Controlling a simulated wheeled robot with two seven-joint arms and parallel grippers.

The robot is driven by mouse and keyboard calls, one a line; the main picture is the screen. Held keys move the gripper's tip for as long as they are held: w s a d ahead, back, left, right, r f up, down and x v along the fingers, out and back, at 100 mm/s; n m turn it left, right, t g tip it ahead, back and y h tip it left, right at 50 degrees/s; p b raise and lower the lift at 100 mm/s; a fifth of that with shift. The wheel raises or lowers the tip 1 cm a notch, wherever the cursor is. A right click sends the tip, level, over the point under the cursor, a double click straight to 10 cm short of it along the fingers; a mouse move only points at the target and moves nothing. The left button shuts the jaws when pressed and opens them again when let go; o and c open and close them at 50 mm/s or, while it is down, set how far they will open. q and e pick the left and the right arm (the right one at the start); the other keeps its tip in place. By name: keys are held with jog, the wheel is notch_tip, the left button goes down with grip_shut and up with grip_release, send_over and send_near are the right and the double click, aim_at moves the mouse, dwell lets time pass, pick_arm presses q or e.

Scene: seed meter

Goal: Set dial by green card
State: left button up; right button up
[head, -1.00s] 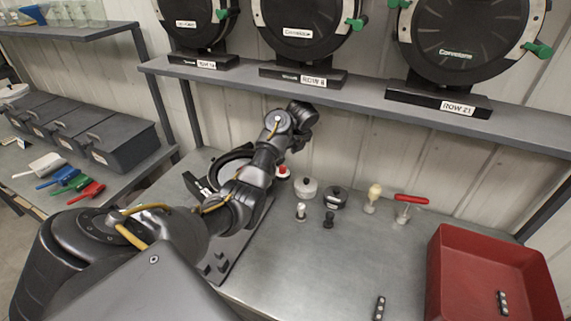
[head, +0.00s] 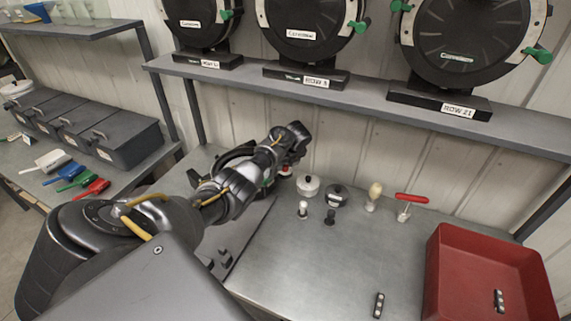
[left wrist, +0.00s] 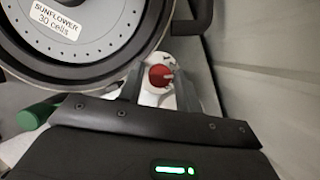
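The seed meter (left wrist: 95,72) fills the upper left of the left wrist view; its disc (left wrist: 75,30) reads "SUNFLOWER 30 cells". A small white dial with a red face (left wrist: 160,76) stands beside the meter's rim. In the head view the meter lies on the bench, mostly behind my left arm. My left gripper (left wrist: 158,88) has its fingers apart, one on each side of the dial; I see no clear grip on it. In the head view the left gripper (head: 280,168) is partly hidden by its wrist. I cannot make out a green card. My right gripper is not in view.
Several knobs and weights, among them a white-lidded pot (head: 308,187) and a red T-handle (head: 411,198), stand right of the gripper. A red tray (head: 445,270) is at the right. Large meters stand on the shelf (head: 350,95) above. The bench middle (head: 300,265) is clear.

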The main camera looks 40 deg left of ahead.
pick_arm(q)
jog(key=c, duration=0.7)
